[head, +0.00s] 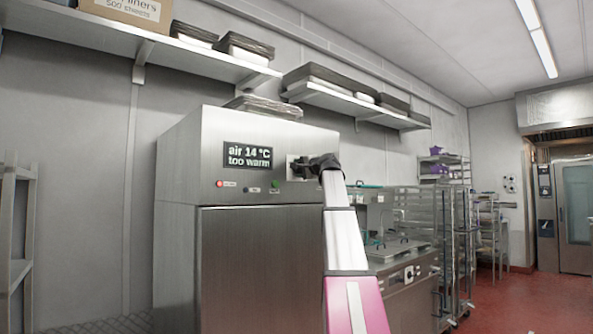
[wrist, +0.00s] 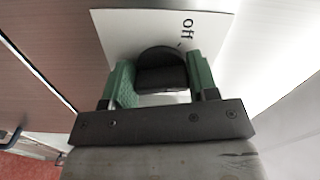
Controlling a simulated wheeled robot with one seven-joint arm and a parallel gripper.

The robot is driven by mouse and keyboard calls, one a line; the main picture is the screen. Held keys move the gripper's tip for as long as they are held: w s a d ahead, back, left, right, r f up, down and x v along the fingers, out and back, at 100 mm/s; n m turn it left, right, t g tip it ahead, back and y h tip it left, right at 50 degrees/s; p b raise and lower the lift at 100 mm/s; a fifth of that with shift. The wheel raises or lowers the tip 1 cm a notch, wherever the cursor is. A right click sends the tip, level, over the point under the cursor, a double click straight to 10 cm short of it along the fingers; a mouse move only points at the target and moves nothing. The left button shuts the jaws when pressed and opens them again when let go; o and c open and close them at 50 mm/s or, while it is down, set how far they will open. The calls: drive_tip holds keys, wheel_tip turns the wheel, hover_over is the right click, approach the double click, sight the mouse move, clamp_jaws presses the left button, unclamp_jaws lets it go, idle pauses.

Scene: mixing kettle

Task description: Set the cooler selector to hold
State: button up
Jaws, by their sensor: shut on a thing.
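The steel cooler (head: 180,170) stands in the middle of the head view. Its dark display (head: 248,155) reads "air 14 °C too warm". My gripper (head: 303,166) is at the right of its upper panel and hides much of the selector there. In the wrist view, the selector is a black knob (wrist: 160,65) on a white plate (wrist: 125,25) with the word "off" beside it. My gripper's green fingers (wrist: 163,82) are shut on the knob, one on each side. No other label on the plate is readable, and I cannot tell the knob's setting.
A red button (head: 220,183), a dark button and a green button (head: 275,184) sit below the display. Wall shelves (head: 335,97) with black trays run above the cooler. A steel counter (head: 405,285) and racks stand to the right, beside open red floor (head: 500,295).

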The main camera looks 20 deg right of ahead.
drive_tip(key=shift+m, duration=0.7)
drive_tip(key=o, duration=0.5)
drive_tip(key=shift+m, duration=0.4)
drive_tip(key=o, duration=0.5)
drive_tip(key=shift+s, duration=0.1)
drive_tip(key=v, duration=0.6)
drive_tip(key=shift+s+d, duration=0.15)
drive_tip(key=shift+s, duration=0.25)
